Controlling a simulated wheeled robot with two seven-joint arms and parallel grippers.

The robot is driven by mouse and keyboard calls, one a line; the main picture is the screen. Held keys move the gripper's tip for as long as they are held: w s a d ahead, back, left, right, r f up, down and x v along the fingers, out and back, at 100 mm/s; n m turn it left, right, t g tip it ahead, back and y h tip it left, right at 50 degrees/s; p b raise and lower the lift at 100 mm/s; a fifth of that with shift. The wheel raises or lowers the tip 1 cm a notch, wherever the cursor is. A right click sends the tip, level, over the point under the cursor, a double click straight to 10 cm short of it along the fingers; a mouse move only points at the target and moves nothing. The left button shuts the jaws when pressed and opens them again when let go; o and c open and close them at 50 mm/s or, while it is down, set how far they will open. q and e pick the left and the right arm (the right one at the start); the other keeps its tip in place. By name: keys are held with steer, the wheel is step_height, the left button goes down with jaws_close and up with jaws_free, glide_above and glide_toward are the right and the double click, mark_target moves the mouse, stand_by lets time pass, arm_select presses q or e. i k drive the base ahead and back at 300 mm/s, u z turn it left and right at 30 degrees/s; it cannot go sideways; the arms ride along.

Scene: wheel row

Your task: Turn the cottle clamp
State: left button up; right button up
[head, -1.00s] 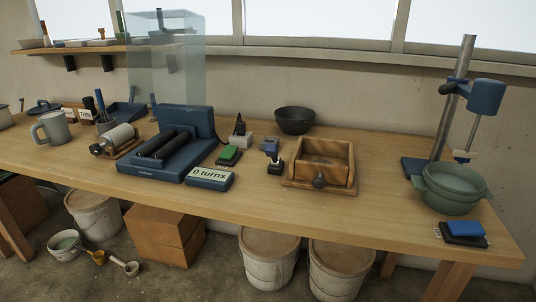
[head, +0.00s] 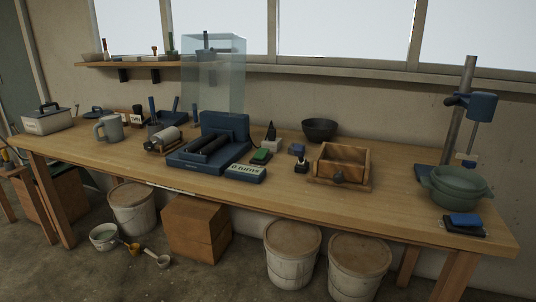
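The wooden cottle box (head: 325,169) stands on the workbench, right of the middle in the head view. It is an open-topped square frame on a wooden base. A dark round clamp knob (head: 339,176) sits on its front side, facing the bench's front edge. The knob's exact turn angle is too small to tell. Neither of my grippers is in view, and nothing touches the box or the knob.
On the wooden workbench (head: 270,195), a blue roller machine (head: 222,138) with a clear guard and a "0 turns" display (head: 246,173) stand left of the box. A black bowl (head: 319,128) is behind. A green pot (head: 454,186) and a mixer stand are right. Buckets sit below.

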mark_target(299, 150)
steer(key=u, duration=1)
steer(key=i, duration=0.6)
steer(key=z, duration=0.05)
